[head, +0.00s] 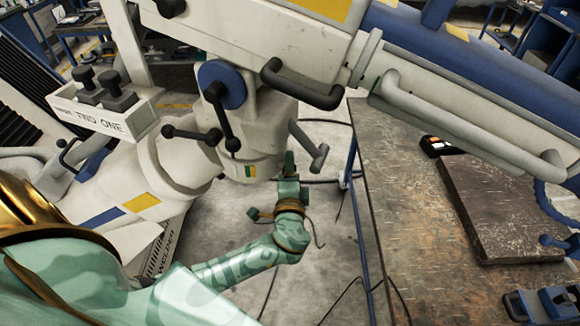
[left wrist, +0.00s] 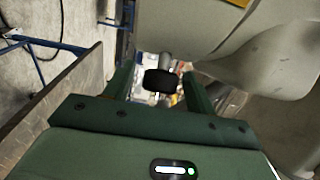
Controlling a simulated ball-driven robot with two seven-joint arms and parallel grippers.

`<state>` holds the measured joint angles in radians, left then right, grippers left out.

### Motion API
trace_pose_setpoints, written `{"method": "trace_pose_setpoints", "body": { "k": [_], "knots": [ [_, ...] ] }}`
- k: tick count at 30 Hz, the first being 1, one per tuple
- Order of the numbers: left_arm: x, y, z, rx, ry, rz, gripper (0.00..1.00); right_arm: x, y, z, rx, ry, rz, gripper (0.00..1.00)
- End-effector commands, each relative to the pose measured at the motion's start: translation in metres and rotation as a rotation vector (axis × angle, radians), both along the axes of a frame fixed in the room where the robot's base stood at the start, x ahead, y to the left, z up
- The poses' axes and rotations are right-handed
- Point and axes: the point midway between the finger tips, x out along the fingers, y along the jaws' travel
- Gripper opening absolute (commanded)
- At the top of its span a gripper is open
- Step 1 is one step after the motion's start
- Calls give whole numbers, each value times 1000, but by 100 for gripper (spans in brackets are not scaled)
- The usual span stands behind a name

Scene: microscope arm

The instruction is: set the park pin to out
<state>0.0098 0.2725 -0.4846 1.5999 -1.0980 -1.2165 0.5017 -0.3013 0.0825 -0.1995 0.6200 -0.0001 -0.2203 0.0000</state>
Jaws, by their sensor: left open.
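A large cream jointed arm fills the upper head view, with a round housing (head: 254,135) near the middle. A grey T-shaped handle (head: 307,143) sticks out of its right side; it looks like the park pin, though no label shows. My left gripper (head: 289,160) points up, just below and left of this handle. In the left wrist view my left gripper (left wrist: 158,88) is open, its two green fingers apart. A dark knob on a grey stem (left wrist: 159,80) shows in the gap between them, probably the same handle. I cannot tell whether a finger touches it. My right gripper is not in view.
A box marked TWO and ONE (head: 105,110) carries dark knobs at left. A worn workbench (head: 415,230) stands right, with a dark slab (head: 490,205). Cables lie on the floor.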

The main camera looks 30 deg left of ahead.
Motion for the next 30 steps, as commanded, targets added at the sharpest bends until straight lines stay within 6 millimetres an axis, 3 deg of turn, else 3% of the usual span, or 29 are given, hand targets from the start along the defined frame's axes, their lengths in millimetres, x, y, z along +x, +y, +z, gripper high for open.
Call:
{"method": "trace_pose_setpoints", "body": {
  "k": [8, 14, 22, 29, 30],
  "knots": [
    [1, 1, 0, -1, 1, 0, 56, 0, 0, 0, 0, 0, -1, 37],
    [1, 1, -1, -1, 1, 0, 0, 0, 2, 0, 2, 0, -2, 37],
    [-1, -17, -4, -6, 0, 0, 0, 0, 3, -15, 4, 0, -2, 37],
    [-1, -19, -1, 0, 2, 0, 0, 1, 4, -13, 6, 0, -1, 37],
    [-1, -19, -1, 0, 2, 0, 37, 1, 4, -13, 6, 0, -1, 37]
  ]
}}
